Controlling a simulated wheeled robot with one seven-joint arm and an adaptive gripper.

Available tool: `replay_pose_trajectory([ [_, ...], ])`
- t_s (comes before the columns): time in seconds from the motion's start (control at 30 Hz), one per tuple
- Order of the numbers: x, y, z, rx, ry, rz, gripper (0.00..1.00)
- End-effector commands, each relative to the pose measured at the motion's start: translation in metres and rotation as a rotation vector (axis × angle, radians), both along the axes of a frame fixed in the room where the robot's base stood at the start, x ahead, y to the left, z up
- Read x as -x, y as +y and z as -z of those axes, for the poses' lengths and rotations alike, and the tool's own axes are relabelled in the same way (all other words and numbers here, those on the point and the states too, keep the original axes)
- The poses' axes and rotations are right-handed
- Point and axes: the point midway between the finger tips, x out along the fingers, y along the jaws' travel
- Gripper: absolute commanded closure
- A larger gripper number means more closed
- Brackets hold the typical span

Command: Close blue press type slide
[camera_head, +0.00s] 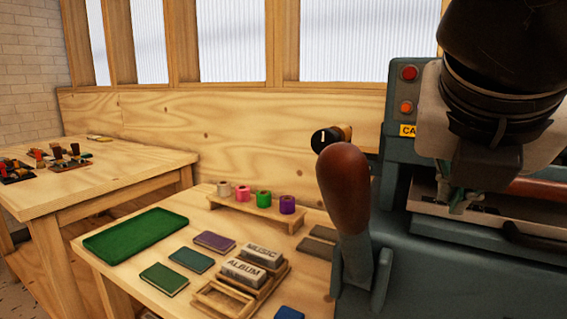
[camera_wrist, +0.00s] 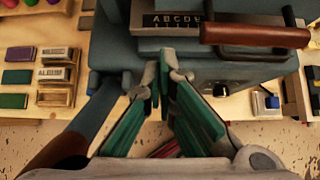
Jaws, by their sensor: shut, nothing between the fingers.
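The blue press (camera_head: 450,265) fills the right of the head view; its blue body also shows in the wrist view (camera_wrist: 120,50). A dark plate with letters reading ABCDE (camera_wrist: 172,20), apparently the type slide, sits at the top of the wrist view. Beside it is a brown bar handle (camera_wrist: 255,36) on dark brackets. My gripper (camera_head: 460,200) is in front of the press opening, partly covering it. In the wrist view my gripper (camera_wrist: 164,78) has its fingertips together and empty, over the press's front edge below the letter plate. How far out the slide is, I cannot tell.
A brown-knobbed lever (camera_head: 344,190) stands at the press's left side. Foil rolls (camera_head: 263,199) stand on a wooden rack. Type blocks (camera_head: 245,272), small pads and a green tray (camera_head: 135,235) lie on the bench at left. Another table (camera_head: 90,185) is farther left.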

Motion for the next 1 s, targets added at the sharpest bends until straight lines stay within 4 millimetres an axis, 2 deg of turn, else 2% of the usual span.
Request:
replay_pose_trajectory([
  [0.03, -0.006, -0.005, 0.011, 0.000, 0.004, 0.004, 1.00],
  [0.1, -0.014, -0.010, 0.017, -0.002, 0.002, 0.004, 1.00],
  [0.3, -0.036, -0.024, 0.013, -0.002, 0.000, 0.003, 1.00],
  [0.5, -0.043, -0.029, 0.012, -0.001, 0.000, 0.001, 1.00],
  [0.83, -0.044, -0.030, 0.012, -0.001, 0.001, 0.000, 1.00],
  [1.0, -0.062, -0.042, 0.011, -0.004, 0.003, 0.000, 1.00],
])
